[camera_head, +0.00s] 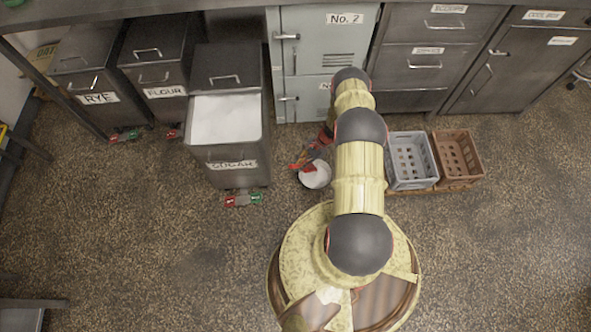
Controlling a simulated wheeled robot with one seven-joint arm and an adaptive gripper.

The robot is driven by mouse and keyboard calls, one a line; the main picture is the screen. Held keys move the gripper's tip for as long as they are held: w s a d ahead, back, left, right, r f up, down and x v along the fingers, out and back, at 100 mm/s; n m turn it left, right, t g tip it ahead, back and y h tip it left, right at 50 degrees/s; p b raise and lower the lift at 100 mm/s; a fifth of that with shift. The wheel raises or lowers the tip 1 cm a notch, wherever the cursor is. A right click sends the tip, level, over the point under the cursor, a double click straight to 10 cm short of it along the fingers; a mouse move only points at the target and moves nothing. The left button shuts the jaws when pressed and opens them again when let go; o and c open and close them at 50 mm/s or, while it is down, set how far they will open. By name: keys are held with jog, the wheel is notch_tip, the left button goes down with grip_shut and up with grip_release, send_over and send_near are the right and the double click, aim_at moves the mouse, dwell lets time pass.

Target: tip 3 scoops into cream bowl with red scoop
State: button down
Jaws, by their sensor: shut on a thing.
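The cream bowl (316,178) stands on the floor right of the sugar bin, and its inside looks white. My gripper (312,156) is above the bowl's far edge, partly hidden by my arm. It is shut on the red scoop (309,168), which is over the bowl. The scoop's exact tilt and whether anything is in it are too small to tell. The sugar bin (236,168) is open, with white sugar (226,119) filling it near the top.
Closed rye (98,98) and flour (166,92) bins stand at the left. A grey crate (411,183) and a brown crate (457,157) sit at the right. Cabinets (323,60) line the back. The front floor is clear.

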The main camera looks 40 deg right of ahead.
jog(key=shift+s+d+r+y, duration=0.1)
jog(key=shift+d+r+y, duration=0.5)
jog(key=shift+d, duration=0.25)
jog(key=shift+s+d+r+y, duration=0.1)
jog(key=shift+d+r+y, duration=0.35)
jog(key=shift+d+y, duration=0.35)
jog(key=shift+d+r+y, duration=0.5)
jog(key=shift+d+y, duration=0.1)
jog(key=shift+d, duration=0.25)
notch_tip(320, 180, up, 4)
jog(key=h+p, duration=0.2)
jog(key=p, duration=0.3)
jog(key=h+p, duration=0.3)
jog(key=p, duration=0.3)
jog(key=shift+r+h, duration=0.2)
jog(key=shift+h, duration=0.1)
jog(key=shift+f, duration=0.1)
jog(key=shift+r+g+h+p, duration=0.1)
jog(key=shift+r+h+p, duration=0.1)
jog(key=shift+h+p, duration=0.65)
jog(key=shift+r+g+h+p, duration=0.1)
jog(key=shift+r+h+p, duration=0.1)
jog(key=shift+h+p, duration=0.65)
jog(key=shift+r+g+h+p, duration=0.15)
jog(key=shift+h+p, duration=0.3)
jog(key=shift+h, duration=0.75)
